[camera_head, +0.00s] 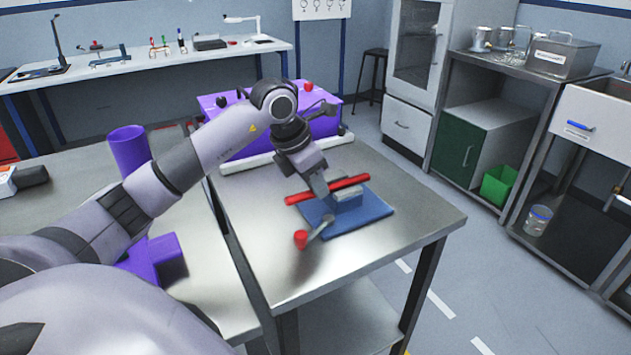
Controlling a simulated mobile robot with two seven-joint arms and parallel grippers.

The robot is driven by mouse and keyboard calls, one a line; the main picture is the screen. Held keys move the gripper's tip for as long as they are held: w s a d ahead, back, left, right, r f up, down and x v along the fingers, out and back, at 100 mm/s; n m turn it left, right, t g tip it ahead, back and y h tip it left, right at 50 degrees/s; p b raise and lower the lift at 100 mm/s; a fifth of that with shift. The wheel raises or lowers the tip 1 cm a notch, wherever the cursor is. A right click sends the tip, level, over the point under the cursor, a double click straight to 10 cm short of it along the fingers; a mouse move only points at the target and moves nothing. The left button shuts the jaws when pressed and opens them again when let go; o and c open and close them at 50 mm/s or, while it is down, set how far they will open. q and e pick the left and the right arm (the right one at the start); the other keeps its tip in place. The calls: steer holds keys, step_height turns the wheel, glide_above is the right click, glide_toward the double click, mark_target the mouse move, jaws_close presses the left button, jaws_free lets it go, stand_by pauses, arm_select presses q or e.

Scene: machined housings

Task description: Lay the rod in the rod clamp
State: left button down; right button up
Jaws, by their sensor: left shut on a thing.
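The red rod (353,183) lies roughly level across the far side of the rod clamp. The clamp has a flat blue base plate (372,215), a blue-grey block and a grey lever (318,230) with a red knob at its near left. My left gripper (321,191) reaches down from above and is shut on the rod, left of the block. The fingertips partly hide the rod and the clamp's left side. I cannot tell whether the rod touches the block or hangs just above it. My right gripper is out of view.
The clamp stands on a steel table (265,265), with bare room to its left and front. A purple machine (250,140) with a white front bar stands at the table's back. A purple cylinder (129,150) stands on the left table, near my arm.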

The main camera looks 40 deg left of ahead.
arm_select(q)
steer(key=c, duration=1)
jaws_free()
steer(key=v, duration=0.7)
steer(key=shift+s, duration=0.1)
